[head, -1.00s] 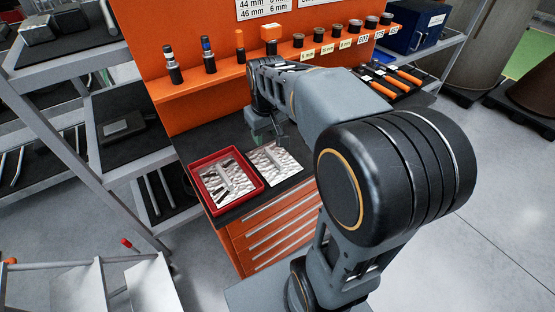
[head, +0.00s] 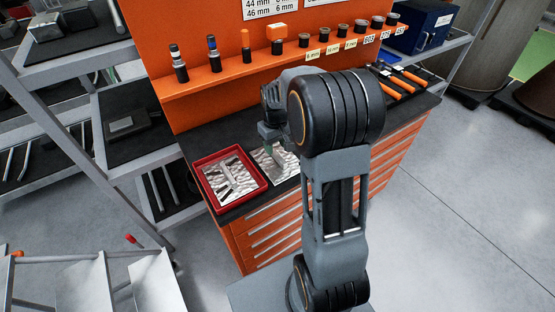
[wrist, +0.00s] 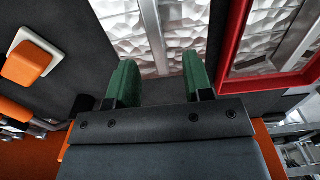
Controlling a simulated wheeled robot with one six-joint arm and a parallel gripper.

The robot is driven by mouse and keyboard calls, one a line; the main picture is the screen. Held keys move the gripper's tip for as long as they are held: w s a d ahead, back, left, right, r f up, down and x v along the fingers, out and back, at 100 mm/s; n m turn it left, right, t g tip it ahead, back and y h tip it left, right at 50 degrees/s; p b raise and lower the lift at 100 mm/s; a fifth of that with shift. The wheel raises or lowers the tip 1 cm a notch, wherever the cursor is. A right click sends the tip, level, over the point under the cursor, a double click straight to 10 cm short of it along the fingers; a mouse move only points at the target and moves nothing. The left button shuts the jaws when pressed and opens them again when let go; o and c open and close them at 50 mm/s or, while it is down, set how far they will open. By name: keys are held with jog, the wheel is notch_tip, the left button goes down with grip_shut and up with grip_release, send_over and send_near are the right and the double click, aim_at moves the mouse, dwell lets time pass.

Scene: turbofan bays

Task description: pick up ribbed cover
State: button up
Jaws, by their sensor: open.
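A silver, crinkled panel with a straight strip across it, which I take to be the ribbed cover (head: 287,166), lies on the dark bench top just right of the red tray. It also shows at the top of the wrist view (wrist: 190,28), with its strip (wrist: 152,36) between the lines of my fingers. My gripper (wrist: 160,78) is open, its green fingers apart with nothing between them. In the head view my gripper (head: 270,146) hangs over the panel and hides part of it. I cannot tell the exact height gap.
The red tray (head: 263,184) holds another crinkled silver panel with small parts. An orange shelf (head: 225,80) with several cylindrical parts runs behind the bench. An orange piece (wrist: 28,62) shows at the wrist view's left. Orange-handled tools (head: 405,80) lie at the bench's right.

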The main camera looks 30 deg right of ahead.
aim_at(277, 155)
jog(key=shift+s+d+f+p, duration=0.1)
jog(key=shift+f+p, duration=0.2)
jog(key=shift+f, duration=1)
jog(key=shift+s+d+f+p, duration=0.1)
jog(key=shift+f+p, duration=0.15)
jog(key=shift+f, duration=1.05)
jog(key=shift+c, duration=0.2)
jog(key=shift+w, duration=0.1)
grip_shut()
